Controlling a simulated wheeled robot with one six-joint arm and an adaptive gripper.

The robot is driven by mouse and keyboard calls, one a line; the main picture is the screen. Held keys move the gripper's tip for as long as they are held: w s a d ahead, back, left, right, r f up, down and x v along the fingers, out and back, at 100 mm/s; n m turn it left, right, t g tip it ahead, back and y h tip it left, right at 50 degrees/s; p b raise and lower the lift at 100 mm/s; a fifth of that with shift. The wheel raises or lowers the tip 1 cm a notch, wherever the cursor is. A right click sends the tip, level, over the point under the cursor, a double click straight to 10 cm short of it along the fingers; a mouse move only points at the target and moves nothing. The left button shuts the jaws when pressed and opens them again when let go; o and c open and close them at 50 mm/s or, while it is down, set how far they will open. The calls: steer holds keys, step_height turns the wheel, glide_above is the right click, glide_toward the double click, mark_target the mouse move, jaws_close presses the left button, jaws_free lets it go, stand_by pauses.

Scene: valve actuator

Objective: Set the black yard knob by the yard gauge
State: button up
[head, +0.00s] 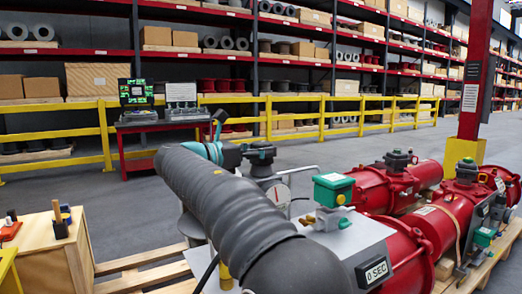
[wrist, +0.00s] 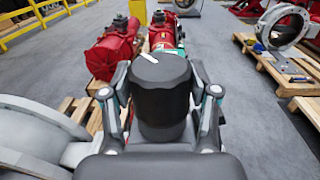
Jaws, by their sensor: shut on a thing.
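The black knob (wrist: 160,85) fills the middle of the wrist view, with a white pointer line on its top that slants slightly down to the right. My gripper (wrist: 163,98) is shut on it, one finger on each side. In the head view my gripper (head: 261,153) is beyond my grey arm, and I cannot make out the knob clearly there. A round white gauge (head: 278,193) with a reddish needle stands just below and right of the gripper. Its scale is too small to read.
A green-topped box (head: 333,190) and a "0 SEC" display (head: 376,271) sit right of my arm on the red actuator (head: 405,255). A wooden crate (head: 45,250) is at left. A yellow railing (head: 300,110) and shelves lie behind open floor.

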steer(key=o, duration=1.2)
steer(key=v, duration=1.2)
